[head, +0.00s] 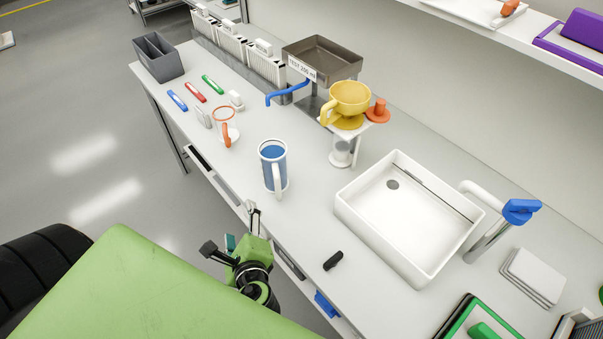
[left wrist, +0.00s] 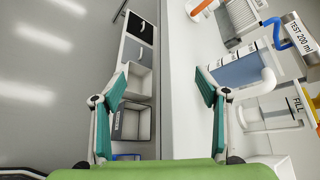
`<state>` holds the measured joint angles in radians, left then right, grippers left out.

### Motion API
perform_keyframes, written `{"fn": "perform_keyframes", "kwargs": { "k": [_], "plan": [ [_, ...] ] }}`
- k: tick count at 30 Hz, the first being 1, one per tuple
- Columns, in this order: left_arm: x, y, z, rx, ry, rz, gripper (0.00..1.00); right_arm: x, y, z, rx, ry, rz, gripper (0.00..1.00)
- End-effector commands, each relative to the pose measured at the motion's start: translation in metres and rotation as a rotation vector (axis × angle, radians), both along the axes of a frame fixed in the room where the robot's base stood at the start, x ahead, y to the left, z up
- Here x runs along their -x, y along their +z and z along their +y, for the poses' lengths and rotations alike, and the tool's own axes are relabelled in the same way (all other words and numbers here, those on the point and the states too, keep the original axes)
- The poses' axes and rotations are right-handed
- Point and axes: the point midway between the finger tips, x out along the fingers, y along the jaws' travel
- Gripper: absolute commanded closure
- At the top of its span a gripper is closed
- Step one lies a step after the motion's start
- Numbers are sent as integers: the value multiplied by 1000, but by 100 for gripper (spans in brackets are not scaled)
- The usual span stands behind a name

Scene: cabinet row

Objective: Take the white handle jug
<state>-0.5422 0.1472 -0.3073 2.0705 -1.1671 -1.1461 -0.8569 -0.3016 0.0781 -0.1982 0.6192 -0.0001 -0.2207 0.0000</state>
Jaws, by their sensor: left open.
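The white handle jug (head: 270,168) stands upright on the white counter near its front edge. It has a blue body, a white rim and a white handle facing the front. In the left wrist view the jug (left wrist: 238,72) lies beyond the right finger, with its handle to the right. My left gripper (head: 230,228) is in front of the counter edge, short of the jug and apart from it. My right gripper is not in view.
A white sink basin (head: 362,219) is right of the jug. A yellow cup (head: 350,96) sits on a white stand behind it. A strainer with an orange handle (head: 226,135) and several coloured pens are to the left. A black item (head: 333,261) lies near the front edge.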

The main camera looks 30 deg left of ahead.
Motion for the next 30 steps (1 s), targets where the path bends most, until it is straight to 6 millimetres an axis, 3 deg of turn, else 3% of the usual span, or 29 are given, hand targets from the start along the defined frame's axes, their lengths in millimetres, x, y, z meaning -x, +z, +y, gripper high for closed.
{"fn": "perform_keyframes", "kwargs": {
  "k": [6, 13, 18, 30],
  "plan": [
    [-22, 38, -17, -439, -217, 82, 32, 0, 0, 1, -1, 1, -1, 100],
    [-39, 54, -56, -834, -414, 168, 32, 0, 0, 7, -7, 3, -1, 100],
    [-49, 58, -63, -920, -451, 184, 32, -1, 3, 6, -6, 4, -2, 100],
    [-110, 59, -29, -917, -451, 184, 32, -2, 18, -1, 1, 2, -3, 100]
  ]
}}
